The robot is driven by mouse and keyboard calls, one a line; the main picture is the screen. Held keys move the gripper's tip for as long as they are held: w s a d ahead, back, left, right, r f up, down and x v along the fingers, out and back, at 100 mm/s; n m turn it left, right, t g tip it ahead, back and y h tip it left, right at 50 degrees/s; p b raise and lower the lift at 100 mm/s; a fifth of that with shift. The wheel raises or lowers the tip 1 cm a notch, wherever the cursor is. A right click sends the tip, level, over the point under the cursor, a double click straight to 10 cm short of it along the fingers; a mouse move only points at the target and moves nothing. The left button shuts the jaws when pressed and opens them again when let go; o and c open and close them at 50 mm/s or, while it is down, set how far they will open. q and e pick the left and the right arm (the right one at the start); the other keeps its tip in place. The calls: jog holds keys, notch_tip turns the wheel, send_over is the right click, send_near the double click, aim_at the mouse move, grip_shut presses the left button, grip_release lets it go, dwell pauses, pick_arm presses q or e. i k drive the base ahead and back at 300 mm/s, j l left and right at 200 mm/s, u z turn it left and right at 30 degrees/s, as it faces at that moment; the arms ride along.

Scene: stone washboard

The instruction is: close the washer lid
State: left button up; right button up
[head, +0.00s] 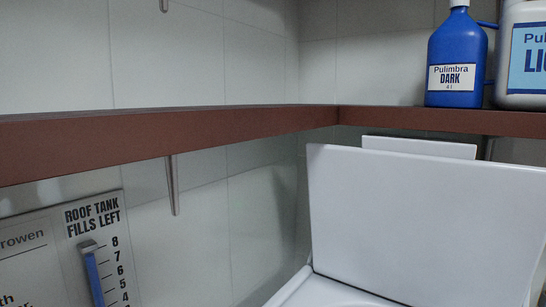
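The washer lid (430,215) is a large white panel at the lower right of the head view. It stands raised, leaning slightly back, with its underside or inner face toward me. Part of the white washer body (296,288) shows below it at the bottom edge; the rest is cut off. Neither of my grippers is in view.
A brown shelf (200,125) runs along the left wall and around the corner above the lid. A blue bottle (457,55) and a white bottle (522,60) stand on it at the right. A metal bracket (172,185) and a roof tank chart (95,240) are on the left wall.

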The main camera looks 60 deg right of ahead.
aim_at(414, 223)
jog(key=z, duration=2.7)
